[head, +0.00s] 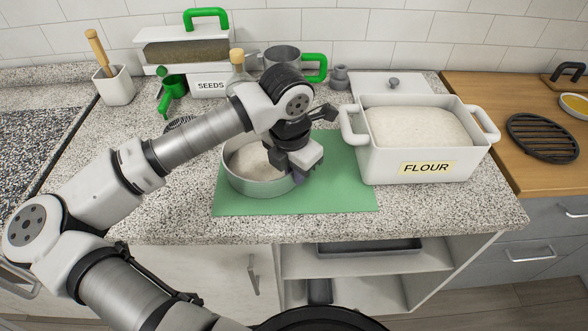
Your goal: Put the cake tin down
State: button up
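The cake tin (250,187) is a round, pale grey tin in the head view, upright at the left part of the green mat (340,190). Its inside shows a pale beige surface; I cannot tell whether that is its floor or a filling. My gripper (292,175) is at the tin's right rim, pointing down, with a dark finger outside the wall. It appears shut on the rim; the inner finger is mostly hidden. I cannot tell whether the tin's base touches the mat. My wrist covers part of the tin's back rim.
A white FLOUR bin (385,160) stands right of the mat, its lid (420,85) behind. A SEEDS container (210,88), a green-handled pot (283,58), a green tool (172,90) and a white utensil pot (115,88) stand behind. The mat's front right is clear.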

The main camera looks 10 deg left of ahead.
jog(key=shift+o, duration=1)
jog(key=shift+r, duration=0.2)
jog(key=shift+r, duration=0.2)
notch_tip(320, 180, up, 12)
jog(key=s+b, duration=0.1)
jog(key=shift+s+a+f+b, duration=0.15)
jog(key=shift+s+f+b, duration=0.1)
jog(key=shift+b, duration=0.05)
